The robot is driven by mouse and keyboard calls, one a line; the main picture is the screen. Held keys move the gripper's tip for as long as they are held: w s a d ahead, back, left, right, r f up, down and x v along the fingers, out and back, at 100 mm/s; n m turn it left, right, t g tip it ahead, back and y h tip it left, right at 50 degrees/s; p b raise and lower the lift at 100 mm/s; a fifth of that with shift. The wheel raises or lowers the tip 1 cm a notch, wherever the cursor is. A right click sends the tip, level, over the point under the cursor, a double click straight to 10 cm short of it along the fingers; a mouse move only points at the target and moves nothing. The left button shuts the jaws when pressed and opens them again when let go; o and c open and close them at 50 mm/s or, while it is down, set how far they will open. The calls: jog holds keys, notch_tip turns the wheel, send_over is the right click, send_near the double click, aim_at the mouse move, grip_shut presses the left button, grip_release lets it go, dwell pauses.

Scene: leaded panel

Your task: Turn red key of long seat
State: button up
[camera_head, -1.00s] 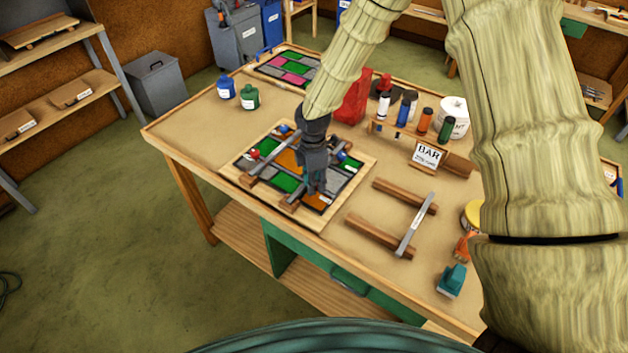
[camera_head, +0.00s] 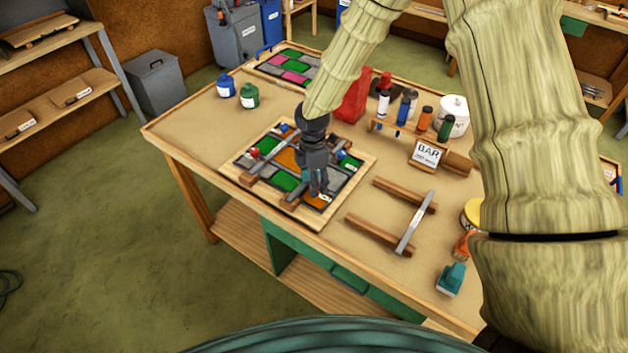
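The leaded panel (camera_head: 252,163) lies in a wooden frame on the bench, with green, orange and grey panes. A small red knob (camera_head: 254,152), perhaps the red key, sits at the panel's left side. A grey bar (camera_head: 266,166) runs slantwise across the panel near it; I cannot tell whether this is the long seat. Blue knobs show at the far edge (camera_head: 284,128) and at the right (camera_head: 342,155). My gripper (camera_head: 318,192) points down over the right-front part of the panel, to the right of the red knob and apart from it. Its finger gap is too small to judge, and it hides the panel behind it.
A second colored panel (camera_head: 285,66) lies at the back. Blue (camera_head: 226,88) and green (camera_head: 249,96) bottles stand at the left. Wooden rests with a metal strip (camera_head: 415,222) lie right of the panel.

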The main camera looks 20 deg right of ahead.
jog(key=shift+r, duration=0.15)
notch_tip(320, 180, up, 12)
jog(key=shift+w, duration=0.3)
dwell(0.4)
jog(key=shift+a+f, duration=0.15)
jog(key=shift+f, duration=0.05)
